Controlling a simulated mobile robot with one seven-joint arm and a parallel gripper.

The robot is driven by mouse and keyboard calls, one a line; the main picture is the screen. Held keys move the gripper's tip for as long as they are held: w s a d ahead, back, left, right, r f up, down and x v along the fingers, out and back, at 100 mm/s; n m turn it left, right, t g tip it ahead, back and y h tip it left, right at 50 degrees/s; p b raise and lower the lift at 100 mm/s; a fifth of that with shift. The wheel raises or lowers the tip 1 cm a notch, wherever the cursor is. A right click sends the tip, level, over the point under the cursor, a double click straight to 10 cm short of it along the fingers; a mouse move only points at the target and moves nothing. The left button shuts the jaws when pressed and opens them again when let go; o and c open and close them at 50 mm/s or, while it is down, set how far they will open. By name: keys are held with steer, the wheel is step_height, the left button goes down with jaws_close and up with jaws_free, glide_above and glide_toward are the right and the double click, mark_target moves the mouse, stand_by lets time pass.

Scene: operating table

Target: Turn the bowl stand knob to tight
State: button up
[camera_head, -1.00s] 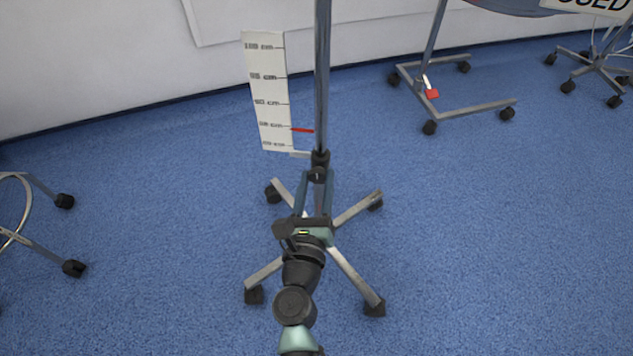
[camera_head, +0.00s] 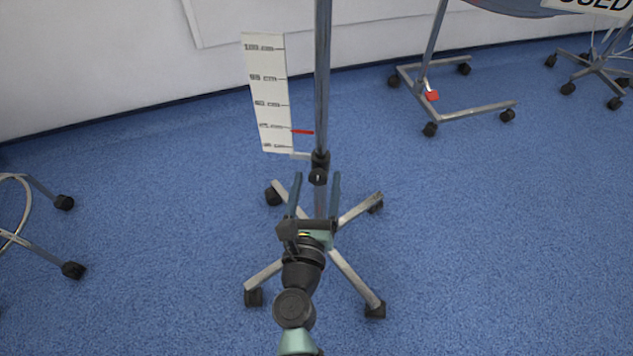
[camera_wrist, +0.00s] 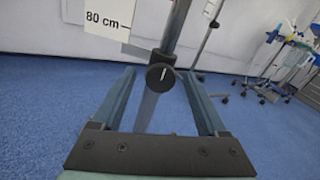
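The stand's upright metal pole (camera_head: 322,80) carries a small dark round knob (camera_head: 318,177) at its lower collar. In the wrist view the knob (camera_wrist: 160,77) faces me, with a short white mark leaning slightly right of upright. My gripper (camera_head: 317,175) is open, with one finger on each side of the knob in the picture. In the wrist view a gap shows between the knob and each fingertip of my gripper (camera_wrist: 158,72). I cannot tell whether the tips reach level with the knob. No bowl shows on this stand.
A white height card (camera_head: 270,95) with a red pointer (camera_head: 302,132) hangs left of the pole. The stand's wheeled legs (camera_head: 355,280) spread below my gripper. Another wheeled stand (camera_head: 480,110) is at the back right.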

steer(key=s+a, duration=0.1)
steer(key=s, duration=1.2)
steer(key=shift+a, duration=0.3)
steer(key=shift+w, duration=0.1)
